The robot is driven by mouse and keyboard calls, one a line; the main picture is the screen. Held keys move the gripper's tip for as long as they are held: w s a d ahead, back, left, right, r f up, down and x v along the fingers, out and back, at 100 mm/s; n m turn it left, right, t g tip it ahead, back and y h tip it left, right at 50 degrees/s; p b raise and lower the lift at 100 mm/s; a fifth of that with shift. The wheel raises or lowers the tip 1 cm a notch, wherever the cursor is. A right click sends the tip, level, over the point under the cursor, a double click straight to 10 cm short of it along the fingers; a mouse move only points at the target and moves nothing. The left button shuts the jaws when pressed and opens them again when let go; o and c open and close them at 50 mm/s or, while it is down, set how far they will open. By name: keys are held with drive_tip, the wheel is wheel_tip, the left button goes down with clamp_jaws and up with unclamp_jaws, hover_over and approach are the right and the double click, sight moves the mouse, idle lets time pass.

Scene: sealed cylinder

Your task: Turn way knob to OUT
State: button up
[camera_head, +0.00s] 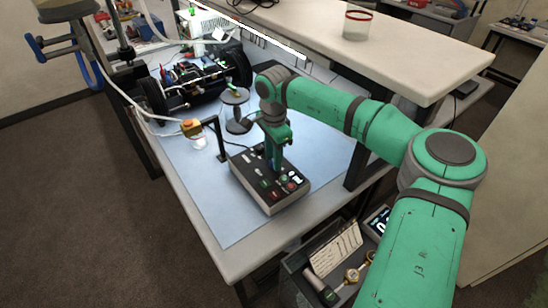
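A control box (262,193) with a dark sloped top stands on the blue mat of the workbench. Its panel carries small red, green and white controls. My gripper (275,167) points down over the rear middle of the panel, at or just above its surface. The fingers are too small and dark to tell whether they are open or touch a control. I cannot make out which control is the way knob or where it points. My gripper and wrist hide part of the panel's far side.
A round dark stand (236,97) and a black wheeled machine (192,84) are behind the box. A shelf (400,60) with a clear jar (357,24) overhangs at right. The blue mat (215,205) is clear at front left.

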drive_tip(key=shift+o, duration=0.5)
wheel_tip(320, 180, up, 11)
idle(0.3)
drive_tip(key=shift+f, duration=0.15)
